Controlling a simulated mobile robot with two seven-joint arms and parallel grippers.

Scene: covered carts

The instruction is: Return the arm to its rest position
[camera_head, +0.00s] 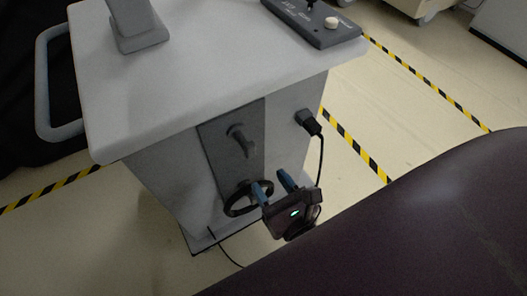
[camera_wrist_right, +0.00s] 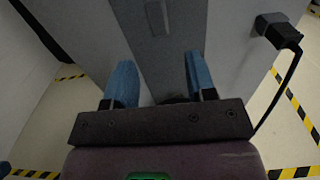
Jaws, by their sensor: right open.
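My right gripper (camera_head: 274,188) is in front of the lower side of a grey cart (camera_head: 160,185). Its two blue fingers are apart with nothing between them in the head view. In the right wrist view the open fingers (camera_wrist_right: 160,82) point at the cart's side panel. A dark ring-shaped thing (camera_head: 233,208) shows just beside the fingers, partly hidden by them; I cannot tell whether they touch it. My dark right arm fills the lower right of the head view. My left gripper is not in view.
A hook-like handle (camera_head: 241,142) sticks out of the panel above the gripper. A black plug (camera_head: 308,121) with a hanging cable is close by on the right; it also shows in the right wrist view (camera_wrist_right: 282,33). A control box (camera_head: 315,22) lies on the cart top. Floor shows at right.

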